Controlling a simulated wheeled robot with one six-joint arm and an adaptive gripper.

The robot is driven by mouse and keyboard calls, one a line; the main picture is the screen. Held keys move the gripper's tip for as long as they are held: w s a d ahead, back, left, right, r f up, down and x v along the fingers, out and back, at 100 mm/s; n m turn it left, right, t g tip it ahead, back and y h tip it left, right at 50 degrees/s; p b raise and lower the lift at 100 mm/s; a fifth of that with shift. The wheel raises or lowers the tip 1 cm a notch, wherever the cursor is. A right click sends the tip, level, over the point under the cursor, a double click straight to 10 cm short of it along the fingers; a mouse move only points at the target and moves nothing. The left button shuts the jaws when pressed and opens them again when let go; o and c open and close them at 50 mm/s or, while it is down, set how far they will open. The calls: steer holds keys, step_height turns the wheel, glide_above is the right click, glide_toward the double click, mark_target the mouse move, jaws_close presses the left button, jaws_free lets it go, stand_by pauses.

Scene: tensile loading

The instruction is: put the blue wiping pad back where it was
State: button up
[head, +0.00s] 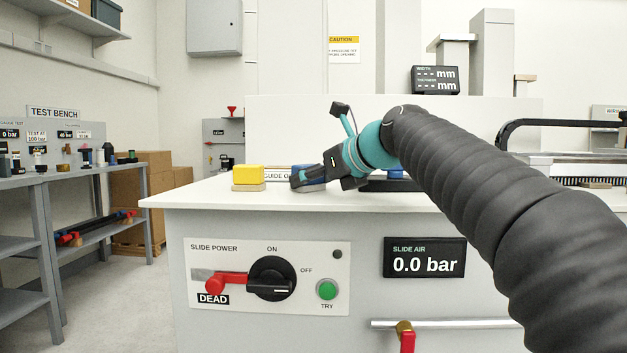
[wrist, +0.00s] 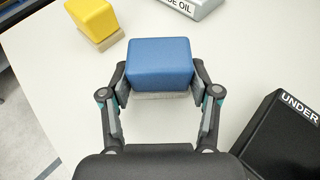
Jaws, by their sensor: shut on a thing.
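The blue wiping pad (wrist: 160,65) is a blue block with a pale grey underside. In the wrist view my gripper (wrist: 160,92) has its two fingers closed on the pad's left and right sides. In the head view my gripper (head: 304,178) is low over the white bench top, and the pad (head: 312,185) is mostly hidden behind it. I cannot tell whether the pad touches the bench.
A yellow pad (wrist: 92,17) on a tan base stands to the left; it also shows in the head view (head: 248,174). A sign ending "DE OIL" (wrist: 190,8) lies behind. A black block marked "UNDER" (wrist: 288,135) is at right. The bench (wrist: 60,90) is clear between them.

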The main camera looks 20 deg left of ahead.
steer(key=o, duration=1.3)
steer(key=shift+r, duration=0.1)
steer(key=p+v, duration=0.1)
steer(key=v, duration=1.1)
